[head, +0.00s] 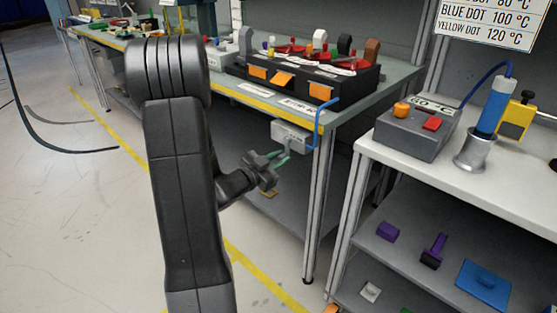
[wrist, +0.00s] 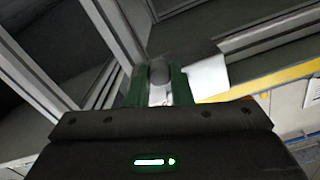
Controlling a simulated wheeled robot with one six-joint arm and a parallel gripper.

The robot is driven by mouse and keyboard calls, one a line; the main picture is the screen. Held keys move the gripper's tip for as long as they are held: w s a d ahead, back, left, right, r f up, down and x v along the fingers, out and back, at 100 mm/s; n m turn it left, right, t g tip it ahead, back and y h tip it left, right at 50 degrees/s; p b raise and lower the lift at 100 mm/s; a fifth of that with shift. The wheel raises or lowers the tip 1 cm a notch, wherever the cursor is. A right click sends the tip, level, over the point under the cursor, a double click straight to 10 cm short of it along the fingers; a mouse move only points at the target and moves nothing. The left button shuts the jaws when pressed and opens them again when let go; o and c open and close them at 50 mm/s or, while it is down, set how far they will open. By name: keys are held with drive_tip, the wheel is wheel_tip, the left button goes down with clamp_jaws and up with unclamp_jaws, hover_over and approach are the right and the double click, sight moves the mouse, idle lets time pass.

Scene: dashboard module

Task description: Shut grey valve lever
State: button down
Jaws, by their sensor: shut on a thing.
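My gripper (head: 281,158) is below the front edge of the workbench, just under a light grey box with a blue pipe (head: 291,135). In the wrist view its two green fingers (wrist: 159,88) are closed on a rounded grey part, which I take to be the grey valve lever (wrist: 159,74). A pale box face (wrist: 207,76) is just right of the fingers there. In the head view the lever is too small and too hidden by the fingers to tell its angle.
The workbench (head: 258,101) carries a black module (head: 345,90) with orange tags and coloured levers. At right, a table (head: 480,170) holds a grey box with buttons (head: 412,133) and a blue cylinder in a metal stand (head: 490,108). Bench legs (head: 318,210) stand near my gripper.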

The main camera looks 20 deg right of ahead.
drive_tip(key=shift+f, duration=0.1)
drive_tip(key=w+r+m+b, duration=0.1)
drive_tip(key=m+b, duration=0.3)
drive_tip(key=w+a+r+m+b, duration=0.1)
drive_tip(key=m+b, duration=0.2)
drive_tip(key=m, duration=0.2)
drive_tip(key=w+m+b, duration=0.2)
drive_tip(key=m+b, duration=0.2)
drive_tip(key=shift+a+r+m+b, duration=0.3)
drive_tip(key=shift+a+r+m, duration=0.05)
drive_tip(key=shift+r+m, duration=0.05)
drive_tip(key=shift+w+a+r+m+b, duration=0.1)
drive_tip(key=shift+r+m+b, duration=0.3)
drive_tip(key=shift+m, duration=0.3)
drive_tip(key=shift+w+d+r+m+b, duration=0.1)
drive_tip(key=shift+r+m+b, duration=0.25)
drive_tip(key=shift+m, duration=0.35)
drive_tip(key=shift+a+r+m+b, duration=0.1)
drive_tip(key=shift+r+m+b, duration=0.15)
drive_tip(key=shift+m+b, duration=0.35)
drive_tip(key=c, duration=1.3)
unclamp_jaws()
